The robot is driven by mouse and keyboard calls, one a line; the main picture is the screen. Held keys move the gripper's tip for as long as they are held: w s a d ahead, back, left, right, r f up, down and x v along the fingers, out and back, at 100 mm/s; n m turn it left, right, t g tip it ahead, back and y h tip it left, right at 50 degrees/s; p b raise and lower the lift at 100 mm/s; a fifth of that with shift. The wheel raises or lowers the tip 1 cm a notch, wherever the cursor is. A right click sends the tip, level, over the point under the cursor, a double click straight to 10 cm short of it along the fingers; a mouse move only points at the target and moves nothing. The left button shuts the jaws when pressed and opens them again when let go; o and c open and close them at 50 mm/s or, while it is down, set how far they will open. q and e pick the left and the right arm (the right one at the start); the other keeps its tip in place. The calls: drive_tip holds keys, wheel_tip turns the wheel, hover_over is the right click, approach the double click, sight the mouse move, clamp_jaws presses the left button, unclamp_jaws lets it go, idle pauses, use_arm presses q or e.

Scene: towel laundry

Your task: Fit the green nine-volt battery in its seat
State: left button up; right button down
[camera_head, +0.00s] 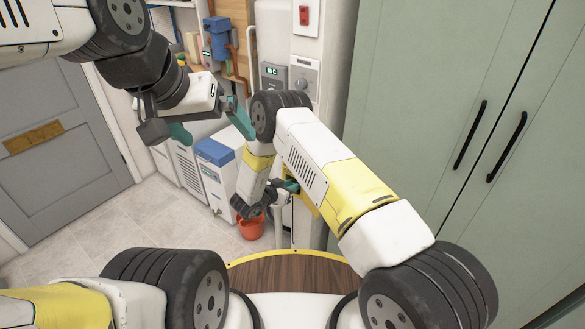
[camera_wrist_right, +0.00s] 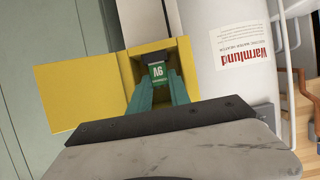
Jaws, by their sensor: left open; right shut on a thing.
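The green nine-volt battery (camera_wrist_right: 158,71), marked 9V, is between the teal fingertips of my right gripper (camera_wrist_right: 160,86) in the right wrist view. The gripper is shut on it and holds it inside the open yellow box (camera_wrist_right: 122,72). A dark piece (camera_wrist_right: 153,58) lies at the battery's far end; I cannot tell whether they touch or whether the battery is seated. In the head view my right gripper (camera_head: 286,186) reaches the yellow box (camera_head: 312,205), and the battery is hidden. My left gripper (camera_head: 210,126) is open and empty at the upper left, well away from the box.
The box's yellow door (camera_wrist_right: 72,92) stands open to the left in the wrist view. A white Warmlund water heater (camera_wrist_right: 232,20) is right beside the box. A red bucket (camera_head: 251,227) stands on the floor below. Tall green cabinets (camera_head: 440,110) fill the right side.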

idle(0.4)
drive_tip(key=c, duration=1.1)
unclamp_jaws()
